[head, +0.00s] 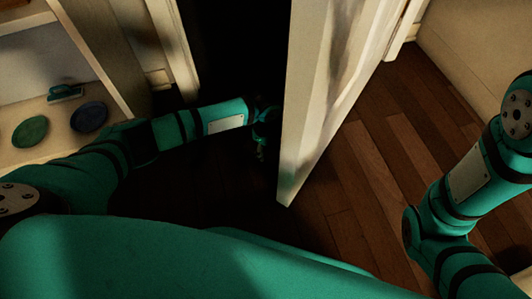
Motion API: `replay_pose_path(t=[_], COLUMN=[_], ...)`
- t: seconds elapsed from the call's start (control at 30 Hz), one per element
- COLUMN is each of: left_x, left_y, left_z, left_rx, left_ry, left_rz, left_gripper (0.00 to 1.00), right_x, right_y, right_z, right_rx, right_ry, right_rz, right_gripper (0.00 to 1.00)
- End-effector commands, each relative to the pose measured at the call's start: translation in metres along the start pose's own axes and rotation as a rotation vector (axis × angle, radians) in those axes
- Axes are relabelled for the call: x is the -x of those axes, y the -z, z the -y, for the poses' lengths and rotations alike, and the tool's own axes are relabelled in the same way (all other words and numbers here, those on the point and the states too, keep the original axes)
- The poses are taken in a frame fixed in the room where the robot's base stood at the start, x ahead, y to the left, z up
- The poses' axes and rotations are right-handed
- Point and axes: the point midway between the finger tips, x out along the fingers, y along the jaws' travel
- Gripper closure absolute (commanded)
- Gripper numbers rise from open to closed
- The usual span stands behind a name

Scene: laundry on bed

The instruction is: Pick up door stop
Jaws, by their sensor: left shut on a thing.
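My left arm reaches in from the left to a dark doorway. My left gripper (261,148) is low in the shadow, just left of the white door's near edge. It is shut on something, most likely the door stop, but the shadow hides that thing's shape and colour. I cannot make out the door stop anywhere else in view. Whether the held thing touches the floor or the door, I cannot tell. My right arm shows at the right, but its gripper is not in view.
The white door (316,100) stands ajar close to the right of my left gripper. A pale shelf unit at the left holds a green disc (30,131), a dark blue disc (89,116) and a small teal thing (65,92). Bare wooden floor (370,160) lies right of the door.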

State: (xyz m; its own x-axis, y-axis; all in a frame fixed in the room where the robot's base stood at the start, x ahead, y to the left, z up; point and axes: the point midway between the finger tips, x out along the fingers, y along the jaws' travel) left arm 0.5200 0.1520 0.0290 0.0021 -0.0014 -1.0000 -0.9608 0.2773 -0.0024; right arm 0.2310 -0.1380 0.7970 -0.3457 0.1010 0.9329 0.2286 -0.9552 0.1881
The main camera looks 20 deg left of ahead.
Motion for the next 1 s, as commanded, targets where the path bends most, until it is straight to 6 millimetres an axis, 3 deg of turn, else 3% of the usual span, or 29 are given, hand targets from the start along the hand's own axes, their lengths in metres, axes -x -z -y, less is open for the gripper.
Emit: replay_pose_path(t=[0.13,0.47,0.67,1.0], left_x=[0.0,0.007,0.038,0.117], left_y=[0.0,0.0,0.0,-0.001], left_z=[0.0,0.0,0.001,0.004], left_rx=[0.0,0.0,-0.001,0.054], left_ry=[0.0,0.001,0.002,0.004], left_rz=[0.0,-0.001,-0.001,0.0], left_gripper=[0.94,0.94,0.94,0.94], right_x=[0.0,-0.006,-0.03,-0.081], right_y=[0.0,-0.003,-0.012,-0.032], right_z=[0.0,-0.001,-0.006,-0.018], right_rx=[-0.001,-0.001,-0.001,-0.002], right_ry=[0.0,0.0,-0.001,-0.007], right_rz=[0.0,0.001,0.003,0.006], right_gripper=[0.6,0.6,0.6,0.6])
